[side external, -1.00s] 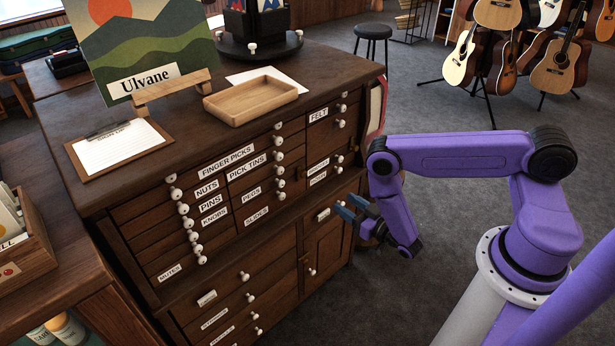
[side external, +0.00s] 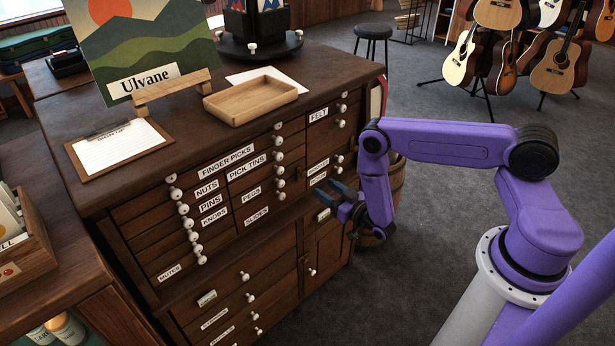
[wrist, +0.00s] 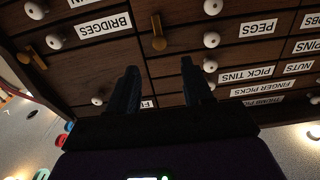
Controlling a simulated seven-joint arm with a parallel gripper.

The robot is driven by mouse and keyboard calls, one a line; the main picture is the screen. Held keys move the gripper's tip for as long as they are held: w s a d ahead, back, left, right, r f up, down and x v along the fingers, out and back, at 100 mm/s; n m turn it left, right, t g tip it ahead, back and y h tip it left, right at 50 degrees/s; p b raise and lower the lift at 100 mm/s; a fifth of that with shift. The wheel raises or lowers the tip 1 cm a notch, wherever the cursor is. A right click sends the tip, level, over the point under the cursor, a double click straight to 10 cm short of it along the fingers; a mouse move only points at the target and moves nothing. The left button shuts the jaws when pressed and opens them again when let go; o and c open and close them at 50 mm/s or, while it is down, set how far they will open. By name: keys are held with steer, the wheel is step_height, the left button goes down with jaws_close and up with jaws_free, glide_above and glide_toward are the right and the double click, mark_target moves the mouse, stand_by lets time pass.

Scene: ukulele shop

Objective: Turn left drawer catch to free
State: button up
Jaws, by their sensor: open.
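The left drawer catch (wrist: 158,34) is a small brass turn-piece with a rounded end, on the upright between two drawer columns. Its bar lies nearly along the upright. In the side view the catch (side external: 300,173) is tiny and its angle is hard to read. A second brass catch (wrist: 33,56) sits further left in the wrist view. My gripper (side external: 331,193) is in front of the right part of the cabinet, open and empty. In the wrist view its two dark fingers (wrist: 160,68) point at the cabinet, with the left catch just beyond the gap between their tips, apart from them.
White knobs such as the one by the PEGS label (wrist: 211,40) stand out on both sides of the catch. The dark wooden cabinet (side external: 190,130) carries a wooden tray (side external: 252,115) and a clipboard (side external: 118,148). A wooden bucket (side external: 396,183) stands behind my arm.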

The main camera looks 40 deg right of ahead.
mark_target(305, 175)
steer(key=w, duration=0.9)
jaws_close()
